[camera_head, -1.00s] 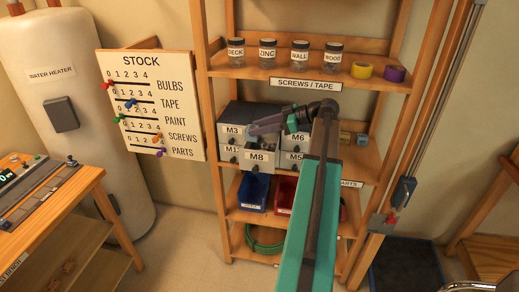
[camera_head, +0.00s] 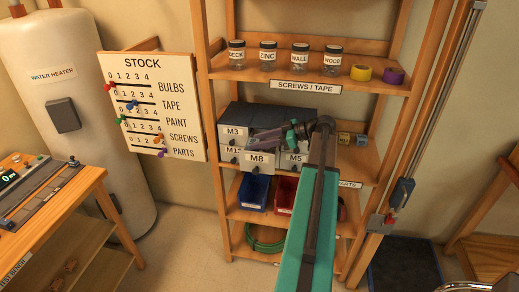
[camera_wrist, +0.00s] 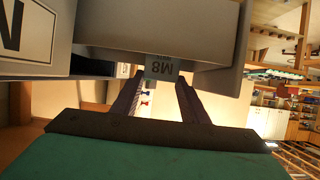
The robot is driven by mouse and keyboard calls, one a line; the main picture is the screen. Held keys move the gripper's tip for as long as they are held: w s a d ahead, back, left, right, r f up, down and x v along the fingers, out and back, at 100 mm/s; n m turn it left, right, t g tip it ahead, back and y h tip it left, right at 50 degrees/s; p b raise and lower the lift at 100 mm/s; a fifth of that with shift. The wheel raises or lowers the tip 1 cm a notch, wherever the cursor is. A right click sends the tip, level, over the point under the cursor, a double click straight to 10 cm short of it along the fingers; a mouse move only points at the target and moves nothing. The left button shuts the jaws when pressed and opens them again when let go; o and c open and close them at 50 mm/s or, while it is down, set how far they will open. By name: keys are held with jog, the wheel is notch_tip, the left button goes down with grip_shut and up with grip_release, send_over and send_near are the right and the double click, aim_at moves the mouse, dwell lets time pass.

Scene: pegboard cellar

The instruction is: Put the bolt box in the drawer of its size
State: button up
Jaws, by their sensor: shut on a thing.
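My gripper (camera_head: 254,146) reaches in from the right over the small-drawer unit in the head view, just above the front of the pulled-out M8 drawer (camera_head: 261,168). In the wrist view its two fingers (camera_wrist: 160,82) are shut on the bolt box (camera_wrist: 161,68), a small grey-blue box whose M8 label appears upside down. The box is close against a broad grey wall in the wrist view, and most of it is hidden. I cannot tell how far it is inside the drawer. In the head view I cannot make out the box behind the fingers.
The M3 drawer (camera_head: 233,132) and M5 drawer (camera_head: 293,158) are beside the M8 drawer. Jars and tape rolls stand on the shelf above. A blue bin (camera_head: 253,193) and a red bin (camera_head: 285,196) sit below. The right shelf post (camera_head: 405,130) is near my arm.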

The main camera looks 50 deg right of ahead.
jog(key=shift+f+p, duration=0.65)
jog(key=shift+f, duration=1.1)
jog(key=shift+f, duration=0.1)
jog(key=o, duration=1.2)
jog(key=shift+o, duration=0.2)
jog(key=b+v, duration=0.5)
jog(key=v, duration=0.7)
jog(key=shift+a, duration=0.1)
